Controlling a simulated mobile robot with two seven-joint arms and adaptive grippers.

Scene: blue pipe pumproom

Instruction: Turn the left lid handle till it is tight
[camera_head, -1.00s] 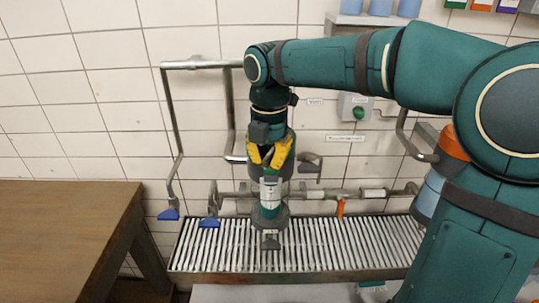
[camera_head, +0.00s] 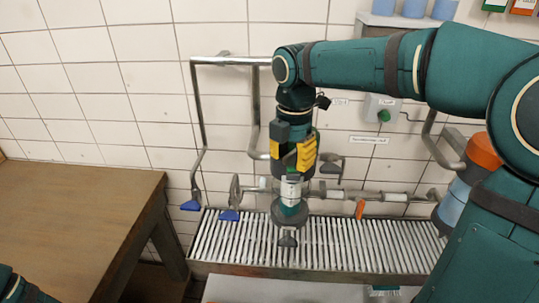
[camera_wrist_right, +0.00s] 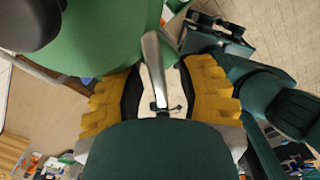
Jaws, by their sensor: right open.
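My right gripper (camera_head: 293,158) points down, its yellow fingers at the dark green vessel in front of the tiled wall. In the right wrist view the fingers stand apart, open (camera_wrist_right: 161,92). A silver lever-like handle (camera_wrist_right: 154,66) reaches into the gap between them, beside a rounded green body (camera_wrist_right: 100,35); I cannot tell whether a finger touches it. In the head view the gripper hides this handle and most of the vessel top. Below the gripper, a white-banded section (camera_head: 291,191) and a grey flange (camera_head: 290,212) show. My left gripper is out of view.
A slatted metal grating (camera_head: 345,245) runs under the pipework. Blue-handled levers (camera_head: 229,215) are at left, an orange lever (camera_head: 360,208) at right. A wooden table (camera_head: 70,215) with a bare top stands at left. A grey box with a green button (camera_head: 382,108) is on the wall.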

